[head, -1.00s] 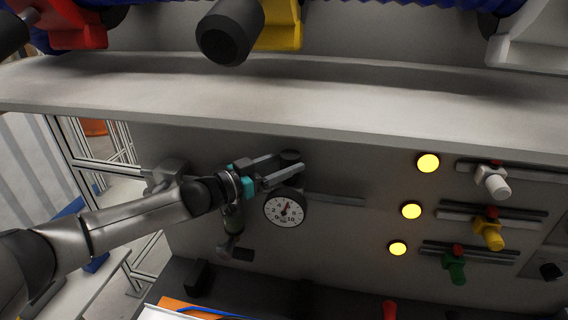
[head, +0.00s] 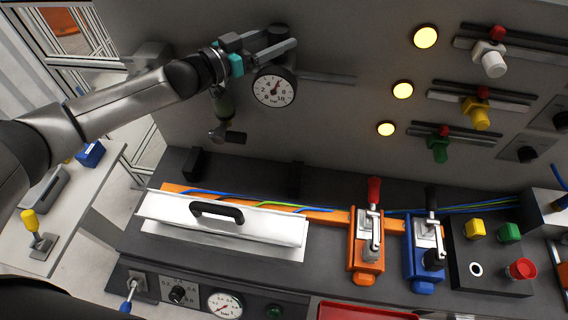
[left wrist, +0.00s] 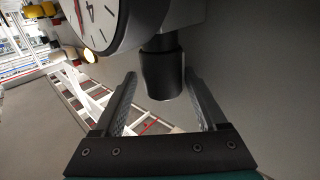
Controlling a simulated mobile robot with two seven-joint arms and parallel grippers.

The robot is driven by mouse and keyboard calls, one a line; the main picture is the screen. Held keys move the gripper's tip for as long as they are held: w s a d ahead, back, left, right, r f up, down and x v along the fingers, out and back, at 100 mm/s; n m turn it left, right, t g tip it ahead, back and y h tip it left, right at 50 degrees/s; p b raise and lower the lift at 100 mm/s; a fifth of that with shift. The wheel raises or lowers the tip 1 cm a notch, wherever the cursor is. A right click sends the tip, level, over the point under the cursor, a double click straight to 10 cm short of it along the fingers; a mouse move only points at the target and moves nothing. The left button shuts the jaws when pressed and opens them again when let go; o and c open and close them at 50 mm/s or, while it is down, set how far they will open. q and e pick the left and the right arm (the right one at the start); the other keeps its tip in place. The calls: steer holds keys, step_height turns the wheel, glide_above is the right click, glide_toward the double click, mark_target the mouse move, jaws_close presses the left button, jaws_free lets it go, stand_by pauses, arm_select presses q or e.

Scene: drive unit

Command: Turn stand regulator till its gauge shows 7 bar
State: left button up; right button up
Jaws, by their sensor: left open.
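The regulator's round white gauge (head: 274,88) hangs on the grey wall. Its scale is marked in bar up to 10, and its red needle points up and slightly right, between 4 and 6 as far as I can tell. My left gripper (head: 279,44) is open just above the gauge, with its fingers pointing right. In the left wrist view, the dark cylindrical knob (left wrist: 162,74) lies between the open fingertips (left wrist: 160,80), with a gap showing on each side. Part of the gauge (left wrist: 100,20) shows at the upper left there. My right gripper is not in view.
A metal unit (head: 224,103) hangs left of the gauge. Yellow lamps (head: 402,90) and coloured valves are to the right. Below are a white cover (head: 222,226) with a black handle, orange and blue clamps (head: 367,245), and a second gauge (head: 225,305) on the front panel.

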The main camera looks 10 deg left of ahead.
arm_select(q)
steer(key=shift+f+n+t+y, duration=0.1)
steer(key=shift+n+t+y, duration=1.1)
steer(key=shift+y, duration=0.5)
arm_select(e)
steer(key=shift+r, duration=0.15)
